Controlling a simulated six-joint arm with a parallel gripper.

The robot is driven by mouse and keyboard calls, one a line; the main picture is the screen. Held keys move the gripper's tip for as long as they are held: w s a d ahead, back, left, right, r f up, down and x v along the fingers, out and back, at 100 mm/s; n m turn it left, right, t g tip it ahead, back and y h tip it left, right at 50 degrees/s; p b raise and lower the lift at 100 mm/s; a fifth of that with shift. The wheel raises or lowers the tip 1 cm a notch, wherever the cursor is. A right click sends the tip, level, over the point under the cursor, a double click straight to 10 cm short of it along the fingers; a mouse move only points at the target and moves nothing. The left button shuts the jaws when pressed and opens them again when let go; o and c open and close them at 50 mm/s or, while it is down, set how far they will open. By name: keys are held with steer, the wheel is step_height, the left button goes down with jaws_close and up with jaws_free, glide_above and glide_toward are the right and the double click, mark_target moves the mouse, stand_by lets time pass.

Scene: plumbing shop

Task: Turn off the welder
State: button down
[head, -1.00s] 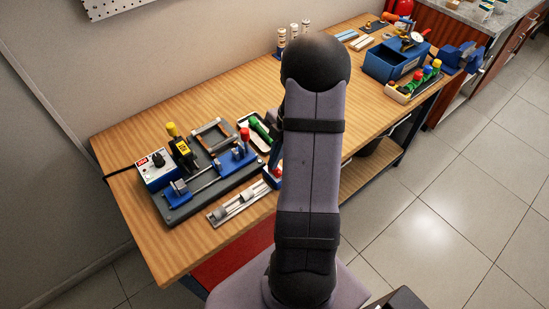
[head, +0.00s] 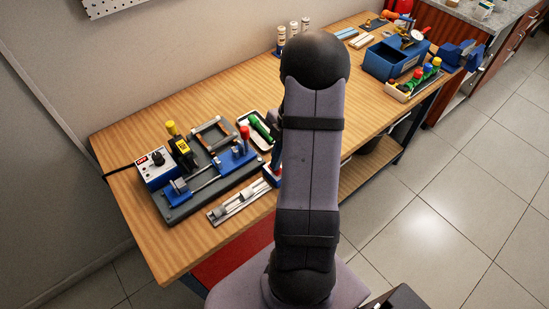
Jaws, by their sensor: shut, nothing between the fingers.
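The welder appears to be the small blue box with a white control face (head: 157,169) at the left end of the workbench. Its face has a black knob (head: 157,158) and a small red display (head: 141,161) too small to read surely. A dark cable leaves its left side. It stands against a dark base plate (head: 215,195) with blue clamps and a yellow-and-black tool (head: 183,152). My arm rises through the middle of the picture and hides part of the bench. My gripper is hidden behind the arm, so its fingers and their distance from the welder do not show.
A pale rail (head: 238,203) lies in front. A blue bin (head: 396,60) and vise are at the far right. The bench's front left is clear.

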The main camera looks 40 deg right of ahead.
steer(key=shift+s, duration=0.25)
steer(key=shift+w, duration=0.1)
steer(key=shift+r+p, duration=0.4)
steer(key=shift+r, duration=0.2)
steer(key=r+p, duration=0.1)
steer(key=r, duration=0.1)
steer(key=r+p, duration=0.1)
steer(key=r, duration=0.1)
steer(key=shift+w+p, duration=0.25)
steer(key=shift+p, duration=0.1)
steer(key=w+b+v, duration=0.1)
steer(key=b+v, duration=0.3)
steer(key=v, duration=0.4)
steer(key=shift+w+d+r, duration=0.25)
steer(key=shift+w+r, duration=0.05)
steer(key=shift+w, duration=0.05)
